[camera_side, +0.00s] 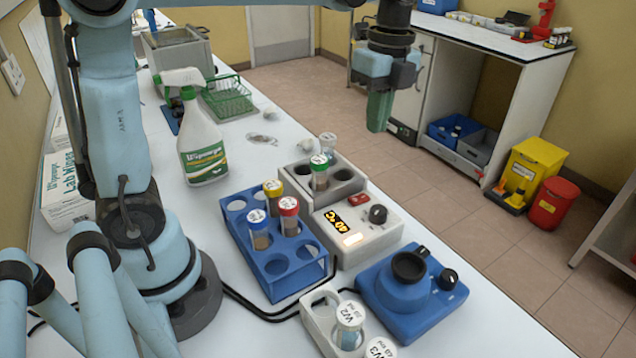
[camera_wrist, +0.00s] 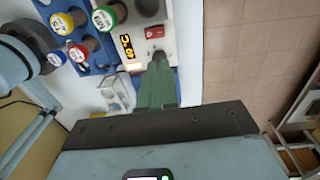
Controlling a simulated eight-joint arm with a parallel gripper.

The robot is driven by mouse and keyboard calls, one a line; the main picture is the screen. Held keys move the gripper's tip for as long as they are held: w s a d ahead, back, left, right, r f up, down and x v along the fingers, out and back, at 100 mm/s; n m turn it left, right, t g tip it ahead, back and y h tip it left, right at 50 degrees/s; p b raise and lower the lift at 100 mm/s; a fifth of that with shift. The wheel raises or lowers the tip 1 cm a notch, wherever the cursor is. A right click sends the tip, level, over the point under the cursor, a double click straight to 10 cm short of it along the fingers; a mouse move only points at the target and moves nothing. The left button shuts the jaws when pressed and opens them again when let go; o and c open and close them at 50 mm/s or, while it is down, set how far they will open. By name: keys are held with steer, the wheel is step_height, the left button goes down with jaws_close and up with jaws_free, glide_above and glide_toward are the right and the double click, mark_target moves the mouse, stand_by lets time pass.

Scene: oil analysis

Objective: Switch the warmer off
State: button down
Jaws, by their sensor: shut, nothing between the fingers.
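The warmer (camera_side: 345,255) is a light grey box on the bench with a lit "40 °C" display (camera_side: 341,226), a red switch (camera_side: 359,200) and a black knob (camera_side: 378,214). A green-capped vial (camera_side: 320,174) stands in one of its wells. The wrist view also shows the display (camera_wrist: 127,46) and the red switch (camera_wrist: 154,31). I cannot tell which way the switch is set. My gripper (camera_side: 378,128) is shut and empty, pointing down, well above the bench and apart from the warmer. Its green fingers (camera_wrist: 159,62) hide part of the warmer's panel in the wrist view.
A blue rack (camera_side: 275,290) with several capped vials stands left of the warmer. A blue device (camera_side: 412,305) with a black cup is in front. A spray bottle (camera_side: 201,145) and a green wire rack (camera_side: 228,98) stand further back. Open floor lies right of the bench.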

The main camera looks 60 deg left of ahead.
mark_target(355, 199)
steer(key=shift+s+r+g, duration=0.15)
steer(key=shift+s+g, duration=0.15)
steer(key=shift+s, duration=0.25)
steer(key=f, duration=0.4)
steer(key=s+f, duration=0.1)
steer(key=f, duration=0.9)
steer(key=shift+s, duration=0.4)
